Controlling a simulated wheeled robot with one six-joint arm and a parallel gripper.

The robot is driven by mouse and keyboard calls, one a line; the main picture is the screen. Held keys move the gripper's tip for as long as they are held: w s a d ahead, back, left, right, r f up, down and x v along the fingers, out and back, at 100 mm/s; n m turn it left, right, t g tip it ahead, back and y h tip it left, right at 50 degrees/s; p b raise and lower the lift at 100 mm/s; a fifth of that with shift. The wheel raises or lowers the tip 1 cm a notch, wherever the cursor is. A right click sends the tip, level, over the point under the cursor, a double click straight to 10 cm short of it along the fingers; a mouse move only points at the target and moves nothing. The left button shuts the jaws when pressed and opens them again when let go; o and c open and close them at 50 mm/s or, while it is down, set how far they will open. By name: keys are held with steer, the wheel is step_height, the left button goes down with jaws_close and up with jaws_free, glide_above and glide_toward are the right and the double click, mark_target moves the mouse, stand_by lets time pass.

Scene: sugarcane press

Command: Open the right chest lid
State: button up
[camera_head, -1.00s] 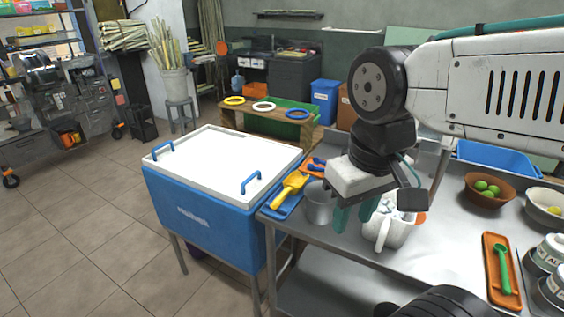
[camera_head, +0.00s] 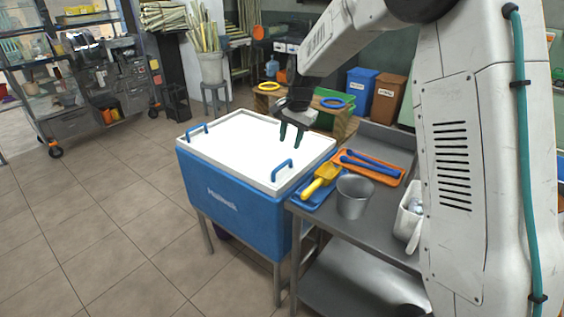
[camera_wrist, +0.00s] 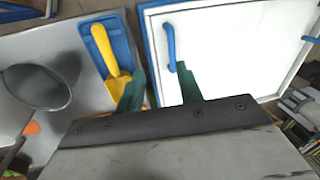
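A blue chest (camera_head: 232,205) on legs stands left of the metal table. Its white top (camera_head: 245,140) lies flat and closed, and I cannot make out a seam between separate lids. It carries a blue right handle (camera_head: 282,171) at its near right edge and a blue left handle (camera_head: 197,131) at the far left. My gripper (camera_head: 291,138) hangs above the right part of the top, its green fingers apart and empty. In the wrist view, the right handle (camera_wrist: 171,46) appears just beyond the fingers (camera_wrist: 161,88), which look clear of it.
On the metal table (camera_head: 330,222) beside the chest are a yellow scoop (camera_head: 319,181) on a blue tray, a grey metal cup (camera_head: 353,196) and an orange tray (camera_head: 370,168). A bench with rings stands behind the chest. The floor at left is clear.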

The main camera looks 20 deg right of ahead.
steer(key=m, duration=0.1)
glide_toward(281, 165)
steer(key=f, duration=0.5)
steer(key=w+f, duration=0.1)
steer(key=f, duration=0.2)
steer(key=shift+w+a, duration=0.15)
steer(key=shift+a, duration=0.15)
jaws_close()
steer(key=shift+w, duration=0.1)
